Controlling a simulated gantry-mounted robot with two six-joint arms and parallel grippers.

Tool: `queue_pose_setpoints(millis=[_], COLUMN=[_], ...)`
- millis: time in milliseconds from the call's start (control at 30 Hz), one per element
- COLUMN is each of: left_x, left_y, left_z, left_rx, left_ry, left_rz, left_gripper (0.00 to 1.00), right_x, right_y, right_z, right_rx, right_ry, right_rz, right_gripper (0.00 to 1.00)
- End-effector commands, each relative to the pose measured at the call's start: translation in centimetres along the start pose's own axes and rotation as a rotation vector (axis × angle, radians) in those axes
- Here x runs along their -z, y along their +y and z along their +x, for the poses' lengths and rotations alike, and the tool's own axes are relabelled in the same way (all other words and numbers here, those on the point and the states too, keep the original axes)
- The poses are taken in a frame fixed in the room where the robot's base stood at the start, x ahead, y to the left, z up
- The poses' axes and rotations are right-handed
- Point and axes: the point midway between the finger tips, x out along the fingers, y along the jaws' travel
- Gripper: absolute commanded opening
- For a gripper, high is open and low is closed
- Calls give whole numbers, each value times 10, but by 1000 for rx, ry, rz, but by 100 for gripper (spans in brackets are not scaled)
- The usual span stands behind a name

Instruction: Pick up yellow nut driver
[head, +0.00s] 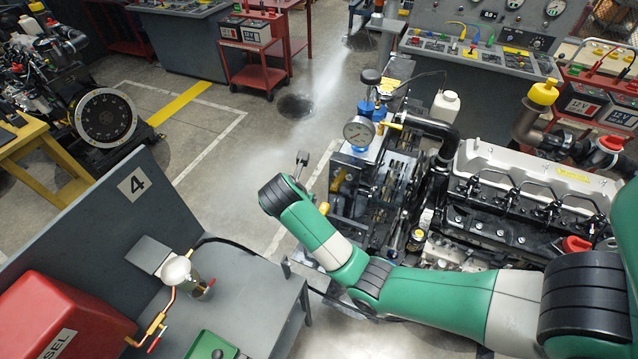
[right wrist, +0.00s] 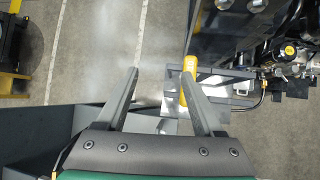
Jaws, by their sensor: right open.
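A yellow handle, which looks like the nut driver (right wrist: 190,66), shows in the right wrist view beside the tip of the right-hand finger, which partly covers it. Its lower part runs down between the fingers over a grey ledge. My right gripper (right wrist: 160,73) is open, with nothing visibly held between its fingers. I cannot tell whether a finger touches the handle. In the head view my right arm reaches in from the right and mostly hides the gripper. A small yellow piece (head: 324,208) shows at the arm's edge; I cannot tell if it is the same handle. My left gripper is not in view.
A grey bench (head: 240,300) with a divider panel (head: 110,210) and a red tank (head: 55,315) is at lower left. Open floor (head: 230,175) lies beyond the wrist.

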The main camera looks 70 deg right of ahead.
Motion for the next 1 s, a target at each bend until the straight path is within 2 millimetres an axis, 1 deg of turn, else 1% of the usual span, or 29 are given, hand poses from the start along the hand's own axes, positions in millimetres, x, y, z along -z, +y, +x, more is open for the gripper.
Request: queue_pose_setpoints(millis=[33,100,200,367,467,567,700,800,1000], left_x=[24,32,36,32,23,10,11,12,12], left_y=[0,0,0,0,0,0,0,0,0], left_z=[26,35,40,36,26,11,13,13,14], left_rx=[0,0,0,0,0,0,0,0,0], left_ry=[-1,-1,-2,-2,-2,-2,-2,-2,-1], left_rz=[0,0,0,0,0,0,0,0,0], left_gripper=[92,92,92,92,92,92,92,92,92], right_x=[-3,8,17,23,27,33,33,35,36], right_y=[-10,-24,-35,-39,-40,-43,-47,-49,-50], right_z=[-17,-17,-17,-11,0,17,37,46,52], right_rx=[57,116,158,169,167,166,168,166,165], right_ry=[72,152,210,227,225,224,223,223,223], right_rz=[-11,-25,-35,-38,-38,-37,-39,-39,-39], right_gripper=[69,69,69,69,69,69,69,69,69])
